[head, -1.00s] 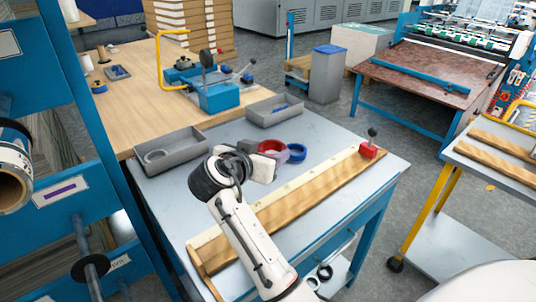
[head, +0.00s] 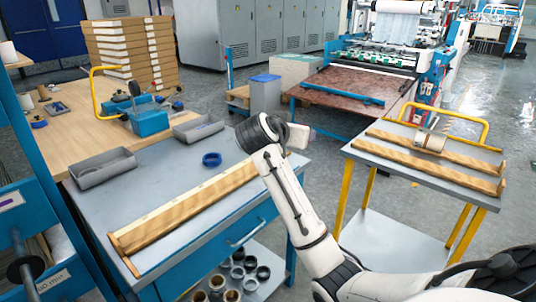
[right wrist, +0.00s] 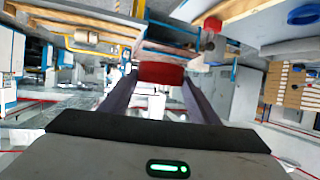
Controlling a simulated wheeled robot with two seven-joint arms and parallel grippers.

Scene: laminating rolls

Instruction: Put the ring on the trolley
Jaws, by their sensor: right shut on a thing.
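My right gripper (head: 303,134) is raised over the right end of the grey bench, on the side towards the trolley. In the right wrist view its two fingers (right wrist: 162,88) are closed on the red ring (right wrist: 162,73), seen edge-on between the tips. The arm hides the ring in the head view. The trolley (head: 375,153) has a grey top and a yellow handle and stands to the right of the bench, apart from the gripper. On it lie two wooden rails (head: 437,166) with a roll (head: 430,141) at the back rail. My left gripper is not in view.
A blue ring (head: 211,159) lies on the grey bench (head: 165,170), behind a long wooden rail (head: 190,208). Grey trays (head: 103,168) stand at its back. Several dark rings (head: 238,272) sit on the lower shelf. Floor shows between bench and trolley.

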